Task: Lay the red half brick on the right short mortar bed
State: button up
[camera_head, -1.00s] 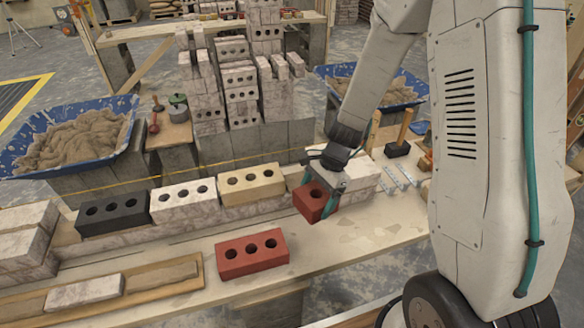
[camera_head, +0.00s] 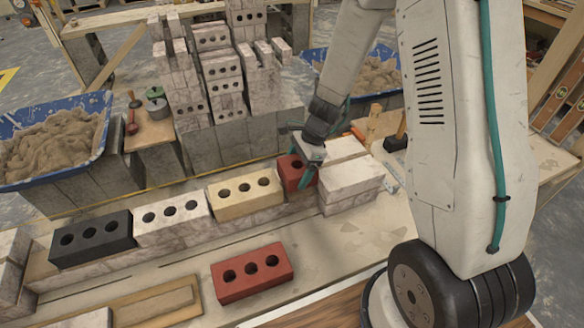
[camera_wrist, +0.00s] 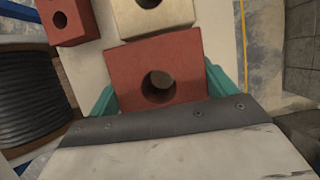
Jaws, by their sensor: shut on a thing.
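The red half brick (camera_head: 291,179), with one hole, is between the teal fingers of my gripper (camera_head: 306,180), which is shut on it. It is at the right end of the brick row, between the cream brick (camera_head: 240,196) and the pale brick stack (camera_head: 350,181). In the wrist view the half brick (camera_wrist: 125,72) lies just short of the cream brick (camera_wrist: 165,20), with little or no gap showing. The right short mortar bed is not visible; the brick and gripper cover that spot. I cannot tell whether the brick rests on it.
A black brick (camera_head: 92,240) and a white brick (camera_head: 175,221) continue the row leftward. A whole red brick (camera_head: 245,288) lies on the bench in front. A blue mortar tub (camera_head: 92,104) stands behind left. A yellow string runs behind the row. The bench right of the red brick is clear.

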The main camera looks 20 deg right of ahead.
jog(key=shift+w, duration=0.25)
jog(key=shift+w+f, duration=0.1)
jog(key=shift+f, duration=0.15)
jog(key=shift+a+f, duration=0.1)
jog(key=shift+f, duration=1.4)
